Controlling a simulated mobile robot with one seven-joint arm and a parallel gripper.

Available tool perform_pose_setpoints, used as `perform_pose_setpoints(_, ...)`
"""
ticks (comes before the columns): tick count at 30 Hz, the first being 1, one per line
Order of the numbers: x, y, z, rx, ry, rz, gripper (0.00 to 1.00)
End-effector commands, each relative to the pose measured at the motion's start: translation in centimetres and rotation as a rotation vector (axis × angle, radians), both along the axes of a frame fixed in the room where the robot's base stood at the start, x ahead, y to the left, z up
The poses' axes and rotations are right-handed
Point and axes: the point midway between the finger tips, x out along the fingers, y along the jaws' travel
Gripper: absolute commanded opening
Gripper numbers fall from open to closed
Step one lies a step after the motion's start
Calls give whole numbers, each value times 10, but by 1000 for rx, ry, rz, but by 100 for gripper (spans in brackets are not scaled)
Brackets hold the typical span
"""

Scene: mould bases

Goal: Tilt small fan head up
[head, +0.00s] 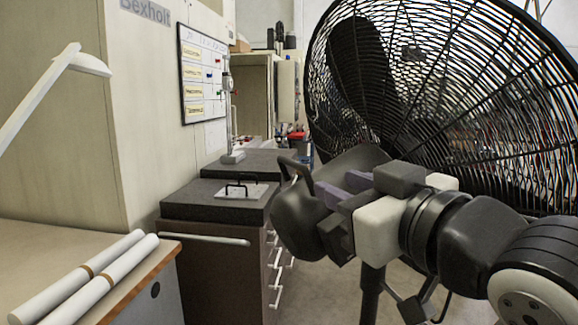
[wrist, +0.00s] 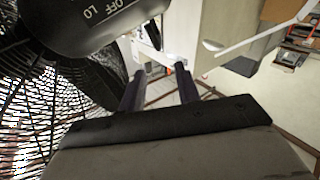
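The fan is black, with a large round wire cage (head: 455,100) filling the upper right of the head view. Its rounded motor housing (head: 297,218) is at the centre, partly hidden behind my gripper. In the wrist view, the housing (wrist: 90,22), marked OFF and LO, fills the upper left, with the cage (wrist: 30,110) below it. My gripper (head: 343,188) has purple fingers beside the housing. In the wrist view, the fingers (wrist: 160,82) stand apart with nothing visible between them. I cannot tell whether they touch the housing.
A wooden table (head: 165,262) with two white rolls (head: 95,275) is at the lower left. The fan's pole (head: 372,295) rises below my gripper. Some floor (head: 325,295) is clear between cabinet and pole.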

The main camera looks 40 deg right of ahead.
Motion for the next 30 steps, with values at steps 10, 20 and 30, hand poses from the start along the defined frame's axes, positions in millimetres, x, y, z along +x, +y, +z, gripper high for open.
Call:
perform_pose_setpoints(10, 37, -11, 2, 3, 10, -6, 33)
perform_pose_setpoints(20, 103, -27, 2, 3, 9, -6, 33)
perform_pose_setpoints(30, 130, -34, 0, 0, 6, -7, 33)
